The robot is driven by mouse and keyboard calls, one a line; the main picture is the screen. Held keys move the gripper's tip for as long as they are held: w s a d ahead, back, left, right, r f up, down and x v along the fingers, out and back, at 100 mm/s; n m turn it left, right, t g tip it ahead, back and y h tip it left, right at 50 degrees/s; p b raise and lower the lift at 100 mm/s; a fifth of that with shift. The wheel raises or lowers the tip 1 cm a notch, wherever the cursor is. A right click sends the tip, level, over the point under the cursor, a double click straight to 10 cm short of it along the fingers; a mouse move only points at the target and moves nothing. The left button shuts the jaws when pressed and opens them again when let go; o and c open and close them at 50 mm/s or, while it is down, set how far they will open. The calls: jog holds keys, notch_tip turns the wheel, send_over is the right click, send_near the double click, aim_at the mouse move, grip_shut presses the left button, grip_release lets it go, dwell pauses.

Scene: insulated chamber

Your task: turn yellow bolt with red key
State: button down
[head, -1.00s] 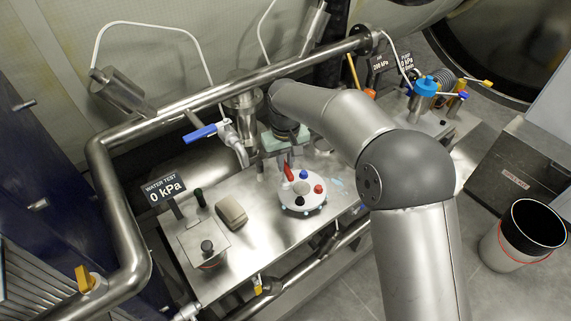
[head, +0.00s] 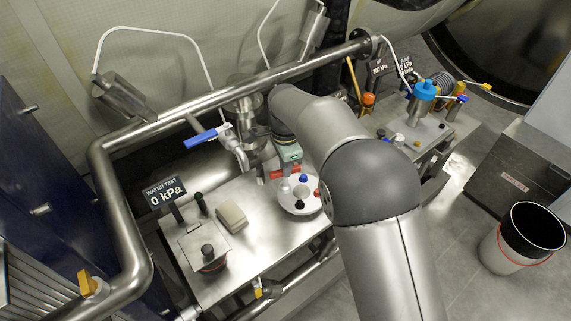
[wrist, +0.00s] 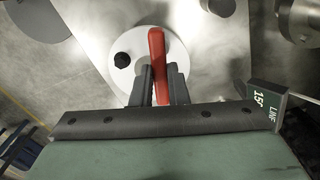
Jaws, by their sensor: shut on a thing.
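My gripper (wrist: 161,72) is shut on the red key (wrist: 157,48), a long red bar that shows between the two dark fingers in the wrist view. In the head view the red key (head: 277,174) shows below my green-sided hand, just behind the white round holder (head: 300,208). In the wrist view the white holder (wrist: 124,77) lies beyond the fingers, partly behind the key. Whether the key still touches the holder I cannot tell. I cannot pick out the yellow bolt with certainty in either view.
The holder also carries a blue, a black and a red knob. A beige block (head: 232,215) and a control box (head: 204,247) share the steel bench. A thick pipe (head: 240,85) and a blue-handled valve (head: 207,136) run close behind. Another bench (head: 420,130) stands at right.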

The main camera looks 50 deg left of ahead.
jog(key=shift+r+p, duration=1.55)
jog(key=shift+r, duration=1)
